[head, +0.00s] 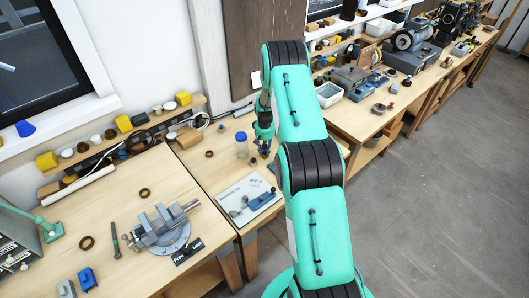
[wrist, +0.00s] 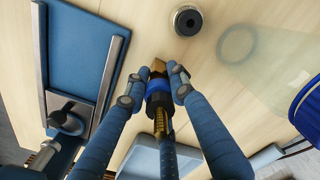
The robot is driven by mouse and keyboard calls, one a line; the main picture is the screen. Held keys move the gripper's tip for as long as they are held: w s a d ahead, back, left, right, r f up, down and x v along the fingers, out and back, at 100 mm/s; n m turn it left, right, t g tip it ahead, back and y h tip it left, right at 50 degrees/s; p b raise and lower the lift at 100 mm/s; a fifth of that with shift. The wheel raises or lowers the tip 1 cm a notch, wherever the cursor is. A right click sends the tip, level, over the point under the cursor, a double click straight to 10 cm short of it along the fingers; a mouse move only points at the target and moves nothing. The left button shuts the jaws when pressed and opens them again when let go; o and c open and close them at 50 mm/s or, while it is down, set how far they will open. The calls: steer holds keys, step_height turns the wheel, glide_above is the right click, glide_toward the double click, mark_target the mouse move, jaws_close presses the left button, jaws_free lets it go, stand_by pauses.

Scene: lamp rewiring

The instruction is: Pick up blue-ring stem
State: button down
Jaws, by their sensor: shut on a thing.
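The blue-ring stem (wrist: 157,105) is between my gripper's fingertips in the wrist view. It has a brass end, a blue ring, a black collar and a brass threaded part. My gripper (wrist: 155,82) is shut on it near the blue ring, with one finger on each side. In the head view my gripper (head: 264,150) is low over the middle bench, right of a blue-lidded jar. The stem is too small to make out there. I cannot tell whether it still touches the bench.
The blue-lidded jar (head: 241,152) stands close to my gripper. A pale board (head: 262,204) with a blue fixture is in front. In the wrist view a blue fixture with metal rails (wrist: 76,55) lies left and a dark round part (wrist: 187,20) lies ahead.

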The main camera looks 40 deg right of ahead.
mark_target(265, 145)
steer(key=shift+r, duration=0.2)
steer(key=shift+r, duration=0.8)
steer(key=shift+s+a+r+b, duration=0.15)
steer(key=shift+r+b, duration=0.35)
steer(key=shift+r, duration=0.3)
steer(key=s+a+b, duration=0.1)
steer(key=s+a, duration=0.3)
steer(key=s, duration=0.2)
steer(key=s+a+r+b, duration=0.1)
steer(key=s+a, duration=0.2)
steer(key=s, duration=0.4)
steer(key=shift+s+a+r, duration=0.2)
steer(key=shift+s+a, duration=0.05)
steer(key=shift+a, duration=0.1)
steer(key=shift+w+a, duration=0.1)
